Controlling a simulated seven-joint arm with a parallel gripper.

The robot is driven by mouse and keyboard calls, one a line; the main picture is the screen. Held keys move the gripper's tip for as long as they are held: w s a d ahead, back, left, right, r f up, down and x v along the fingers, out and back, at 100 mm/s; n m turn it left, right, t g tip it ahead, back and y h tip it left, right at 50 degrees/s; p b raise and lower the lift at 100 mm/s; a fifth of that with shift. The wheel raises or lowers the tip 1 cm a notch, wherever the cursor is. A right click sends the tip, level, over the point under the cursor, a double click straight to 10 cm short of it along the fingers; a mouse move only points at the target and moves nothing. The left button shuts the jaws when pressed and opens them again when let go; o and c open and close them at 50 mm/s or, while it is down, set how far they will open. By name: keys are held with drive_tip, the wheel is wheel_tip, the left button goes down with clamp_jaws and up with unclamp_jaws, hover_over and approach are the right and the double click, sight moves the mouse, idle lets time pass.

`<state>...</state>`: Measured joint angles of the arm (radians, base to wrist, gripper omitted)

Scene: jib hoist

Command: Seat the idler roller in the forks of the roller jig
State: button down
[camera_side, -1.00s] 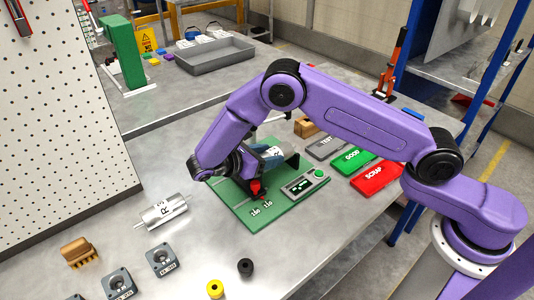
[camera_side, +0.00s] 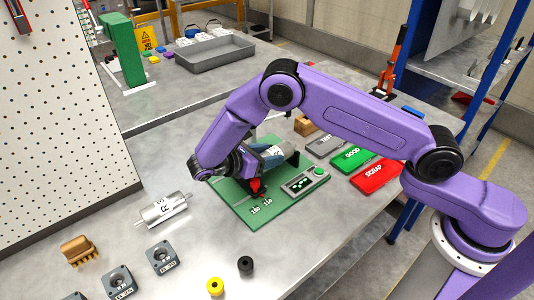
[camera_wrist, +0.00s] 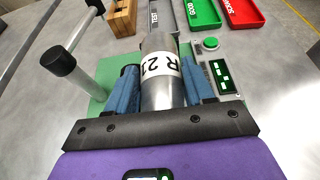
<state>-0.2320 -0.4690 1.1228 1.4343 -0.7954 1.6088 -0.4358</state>
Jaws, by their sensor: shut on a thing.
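The held idler roller, a silver cylinder with a white label reading R and a partly hidden number (camera_wrist: 161,72), lies between the blue fingers of my gripper (camera_wrist: 160,66). My gripper is shut on it. In the side view the roller (camera_side: 283,150) is over the green base of the roller jig (camera_side: 238,200), toward its back. My wrist hides the other end, and I cannot tell whether the roller rests in the forks. A red part (camera_side: 257,189) stands at the jig's front.
A display box with a green button (camera_side: 305,182) sits on the jig's right. Another silver roller (camera_side: 162,210) lies left of the jig. Grey bearing blocks (camera_side: 162,258) and black and yellow caps stand in front. GOOD (camera_side: 352,159) and SCRAP (camera_side: 377,176) trays lie right.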

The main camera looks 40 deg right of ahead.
drive_tip(key=shift+f, duration=0.8)
idle(0.5)
drive_tip(key=shift+c, duration=1.7)
unclamp_jaws()
drive_tip(key=v, duration=1.7)
drive_tip(key=shift+a, duration=0.15)
drive_tip(key=shift+r, duration=0.15)
